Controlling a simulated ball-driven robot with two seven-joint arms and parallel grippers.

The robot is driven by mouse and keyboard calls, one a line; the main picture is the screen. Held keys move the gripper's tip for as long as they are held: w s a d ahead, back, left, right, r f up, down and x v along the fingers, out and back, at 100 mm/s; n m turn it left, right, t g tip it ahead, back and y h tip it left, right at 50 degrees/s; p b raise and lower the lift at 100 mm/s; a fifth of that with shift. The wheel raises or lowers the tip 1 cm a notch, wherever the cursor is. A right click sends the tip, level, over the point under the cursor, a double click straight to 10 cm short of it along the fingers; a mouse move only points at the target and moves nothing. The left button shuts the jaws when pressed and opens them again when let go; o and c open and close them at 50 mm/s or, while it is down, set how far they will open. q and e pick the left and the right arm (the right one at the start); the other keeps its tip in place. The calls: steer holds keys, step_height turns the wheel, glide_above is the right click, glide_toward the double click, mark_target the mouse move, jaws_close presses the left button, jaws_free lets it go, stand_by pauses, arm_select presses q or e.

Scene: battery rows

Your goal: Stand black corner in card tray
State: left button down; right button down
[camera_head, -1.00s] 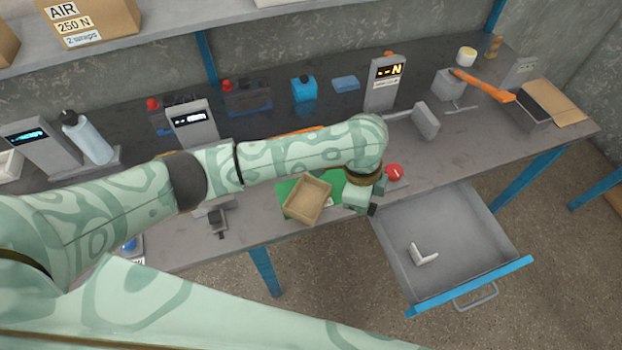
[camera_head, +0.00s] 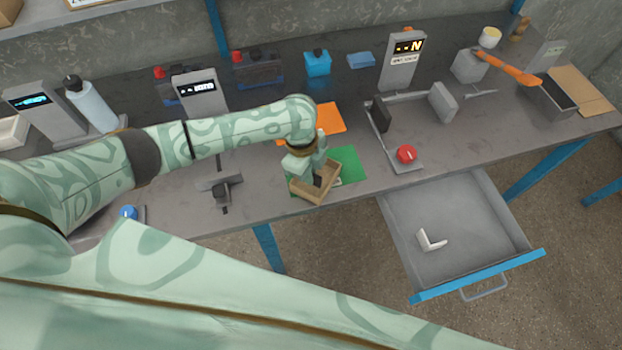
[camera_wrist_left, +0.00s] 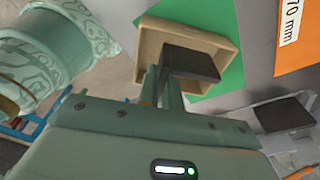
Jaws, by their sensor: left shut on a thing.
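The card tray (camera_head: 328,192) is a small open tan box on a green mat (camera_head: 349,163) at the table's front edge. My left gripper (camera_head: 316,172) is over the tray, pointing down, shut on the black corner (camera_head: 318,181). In the left wrist view the black corner (camera_wrist_left: 190,64) shows as a dark flat face at the fingertips, inside the tray's outline (camera_wrist_left: 150,48). I cannot tell whether it touches the tray floor. My right gripper is not in view.
An open drawer (camera_head: 480,262) juts out right of the tray, with a white corner (camera_head: 430,240) in it. A clamp-like fixture with a red knob (camera_head: 406,154) stands right of the mat. An orange mat (camera_head: 328,118) lies behind. A grey display post (camera_head: 200,100) stands left.

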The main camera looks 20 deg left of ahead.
arm_select(q)
step_height(320, 180, down, 3)
steer(key=shift+d+r+b, duration=0.1)
steer(key=shift+b, duration=0.25)
steer(key=shift+r, duration=0.1)
steer(key=c, duration=1.6)
jaws_free()
steer(key=shift+f, duration=0.2)
steer(key=r+p, duration=0.1)
steer(key=r, duration=0.3)
steer(key=a+r+p, duration=0.1)
steer(key=r+p, duration=0.1)
steer(key=r, duration=0.2)
steer(key=r+p, duration=0.1)
steer(key=r, duration=0.3)
steer(key=shift+w+a+r, duration=0.15)
steer(key=shift+a, duration=0.2)
